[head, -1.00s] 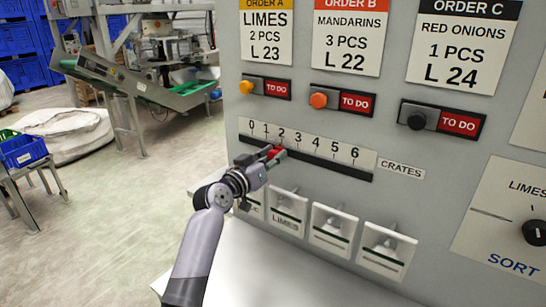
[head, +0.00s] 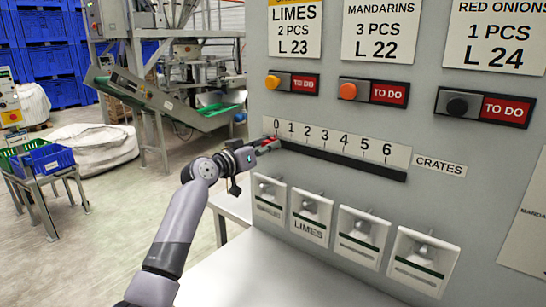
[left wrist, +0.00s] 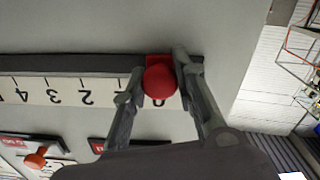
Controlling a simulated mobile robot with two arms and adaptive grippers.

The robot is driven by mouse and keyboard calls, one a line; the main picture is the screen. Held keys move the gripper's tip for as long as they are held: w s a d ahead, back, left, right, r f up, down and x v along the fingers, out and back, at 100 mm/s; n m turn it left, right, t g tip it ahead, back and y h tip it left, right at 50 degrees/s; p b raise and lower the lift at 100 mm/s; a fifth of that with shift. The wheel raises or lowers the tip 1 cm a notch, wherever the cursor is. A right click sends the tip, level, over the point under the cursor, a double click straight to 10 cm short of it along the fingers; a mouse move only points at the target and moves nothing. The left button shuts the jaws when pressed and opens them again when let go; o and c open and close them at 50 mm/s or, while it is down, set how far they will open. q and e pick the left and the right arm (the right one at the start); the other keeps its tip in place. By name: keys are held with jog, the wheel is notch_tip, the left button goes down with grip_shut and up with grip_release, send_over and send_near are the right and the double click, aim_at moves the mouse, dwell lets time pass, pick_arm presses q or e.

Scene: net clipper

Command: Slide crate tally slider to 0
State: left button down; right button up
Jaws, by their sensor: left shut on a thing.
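The crate tally slider is a red knob (left wrist: 160,81) on a dark horizontal track (head: 345,160) below a white scale (head: 340,139) numbered 0 to 6. In the left wrist view the knob sits at the 0 end of the track, by the 0 mark. My left gripper (left wrist: 158,75) is shut on the knob, one finger on each side of it. In the head view my left gripper (head: 267,146) reaches the scale's left end and hides most of the knob. My right gripper is not in view.
A white ledge (head: 270,275) juts out beneath. The panel's left edge is close to my gripper.

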pick_arm(q)
jog(key=shift+a+r, duration=0.1)
jog(key=c, duration=1.8)
grip_release()
jog(key=o, duration=0.5)
jog(key=shift+w+a, duration=0.15)
jog(key=shift+w, duration=0.05)
jog(key=shift+s, duration=0.1)
jog(key=v, duration=1.2)
